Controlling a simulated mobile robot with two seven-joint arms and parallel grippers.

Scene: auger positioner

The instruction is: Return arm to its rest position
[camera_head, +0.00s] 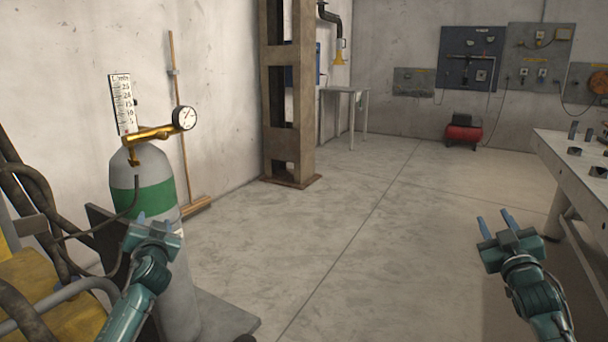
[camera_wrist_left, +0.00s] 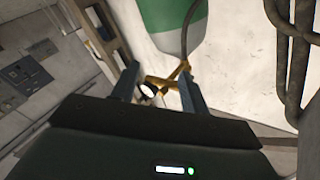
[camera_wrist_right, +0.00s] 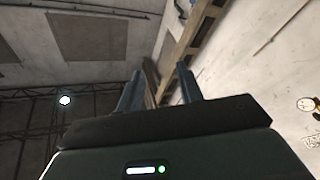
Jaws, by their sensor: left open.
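My left gripper (camera_head: 152,228) is in front of the grey gas cylinder (camera_head: 140,170) with a green band. It is open and appears empty. In the left wrist view its two fingers (camera_wrist_left: 157,88) stand apart, with the brass regulator (camera_wrist_left: 168,80) and gauge seen beyond them; the cylinder (camera_wrist_left: 172,25) shows upside down there. I cannot tell whether the gripper touches the cylinder. My right gripper (camera_head: 500,228) is raised over the floor at the right. In the right wrist view its fingers (camera_wrist_right: 158,90) are apart with nothing between them.
A workbench (camera_head: 580,165) stands at the right, near my right arm. A yellow machine with hoses (camera_head: 45,290) is at the lower left. A steel column (camera_head: 288,100), a small table (camera_head: 345,92) and a red compressor (camera_head: 463,133) stand further back. The middle floor is clear.

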